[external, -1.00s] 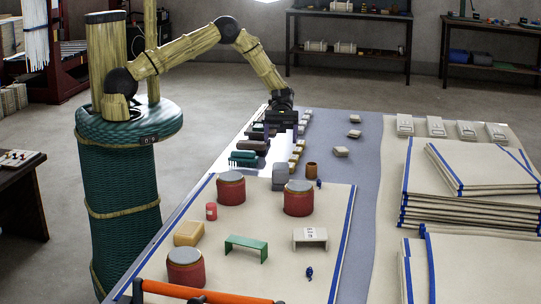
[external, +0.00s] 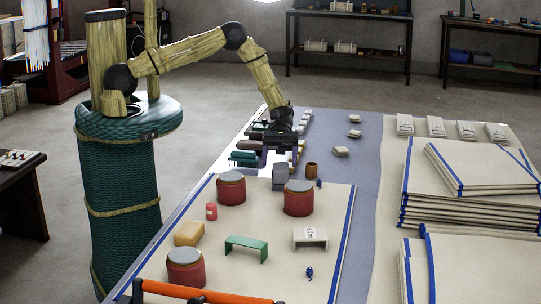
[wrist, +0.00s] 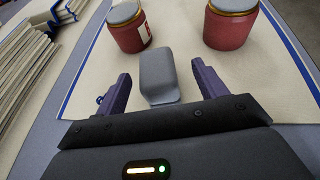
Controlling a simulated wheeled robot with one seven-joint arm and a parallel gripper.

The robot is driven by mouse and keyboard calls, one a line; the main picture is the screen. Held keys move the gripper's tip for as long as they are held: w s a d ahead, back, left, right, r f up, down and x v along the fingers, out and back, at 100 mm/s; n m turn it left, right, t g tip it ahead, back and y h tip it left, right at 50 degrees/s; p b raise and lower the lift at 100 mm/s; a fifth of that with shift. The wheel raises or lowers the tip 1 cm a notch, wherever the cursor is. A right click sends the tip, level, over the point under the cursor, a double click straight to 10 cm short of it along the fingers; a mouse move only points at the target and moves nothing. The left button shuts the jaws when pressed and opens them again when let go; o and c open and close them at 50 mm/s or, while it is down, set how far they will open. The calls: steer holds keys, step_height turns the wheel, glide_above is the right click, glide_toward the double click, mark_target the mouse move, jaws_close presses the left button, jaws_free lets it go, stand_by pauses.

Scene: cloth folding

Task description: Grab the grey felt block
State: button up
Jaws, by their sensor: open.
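The grey felt block (external: 280,176) stands on the table, just in front of my gripper (external: 279,160) in the external view. In the wrist view the grey felt block (wrist: 158,75) shows between and just beyond the two purple fingers of my gripper (wrist: 160,88). The fingers are open and apart, with nothing held. The block is upright, with a lower grey part at its near end. In the external view my gripper partly hides its far side.
Red drums with grey tops (external: 231,188) stand on the cream cloth beyond the block. A brown cup (external: 311,170) is close on the right. A green brush (external: 243,158) lies on the left. Folded cloth stacks (external: 460,210) fill the right side.

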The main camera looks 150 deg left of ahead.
mark_target(280, 178)
steer(key=x, duration=0.2)
steer(key=p+x, duration=0.1)
steer(key=x, duration=0.2)
steer(key=shift+w+a+f, duration=0.15)
steer(key=shift+a+f, duration=0.05)
steer(key=shift+a, duration=0.05)
steer(key=c, duration=1.1)
steer(key=shift+r, duration=0.15)
step_height(280, 178, up, 10)
steer(key=shift+f+b, duration=0.1)
steer(key=shift+b, duration=0.25)
